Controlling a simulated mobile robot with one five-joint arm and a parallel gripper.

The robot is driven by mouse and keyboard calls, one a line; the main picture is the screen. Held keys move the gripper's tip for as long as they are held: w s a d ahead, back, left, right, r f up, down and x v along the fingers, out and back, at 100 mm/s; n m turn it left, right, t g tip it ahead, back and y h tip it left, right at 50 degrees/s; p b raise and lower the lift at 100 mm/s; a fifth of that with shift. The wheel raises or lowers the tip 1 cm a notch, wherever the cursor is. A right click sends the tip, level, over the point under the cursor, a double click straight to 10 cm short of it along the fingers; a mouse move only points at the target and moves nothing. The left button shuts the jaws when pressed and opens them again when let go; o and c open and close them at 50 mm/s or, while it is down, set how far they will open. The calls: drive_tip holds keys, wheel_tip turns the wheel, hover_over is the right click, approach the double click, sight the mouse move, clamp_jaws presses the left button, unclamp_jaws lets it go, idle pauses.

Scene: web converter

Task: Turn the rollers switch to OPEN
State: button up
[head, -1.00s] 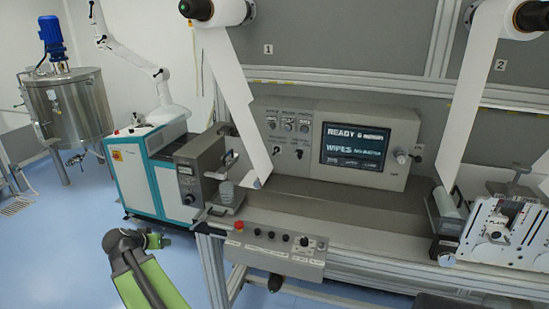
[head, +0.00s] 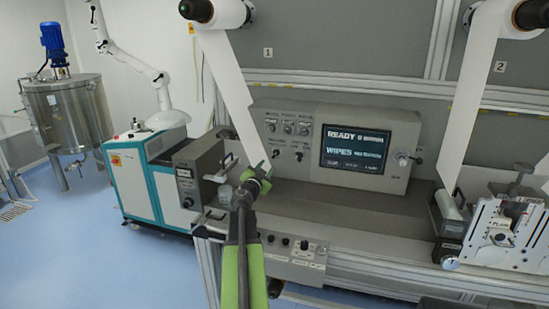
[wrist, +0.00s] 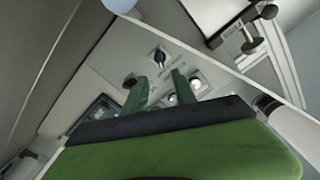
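The grey control panel (head: 262,130) stands upright behind the bench, with two black switches below several round lamps. The left switch (head: 276,153) and right switch (head: 299,155) show in the head view; their labels are too small to read, so I cannot tell which is the rollers switch. In the wrist view, two black switches (wrist: 160,56) (wrist: 130,81) show beyond my fingertips. My gripper (head: 262,170) is raised in front of the panel, left of and below the switches. Its two green fingers (wrist: 160,88) are apart with nothing between them, and no contact is visible.
A lit screen (head: 356,150) is right of the switches. A white web (head: 232,95) hangs down left of the switches, near my gripper. A lower button panel (head: 295,252) is on the bench front. A grey box unit (head: 198,170) stands at left.

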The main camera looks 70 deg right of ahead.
sight(275, 155)
drive_tip(key=d, duration=1.1)
drive_tip(key=shift+w+d, duration=0.3)
clamp_jaws()
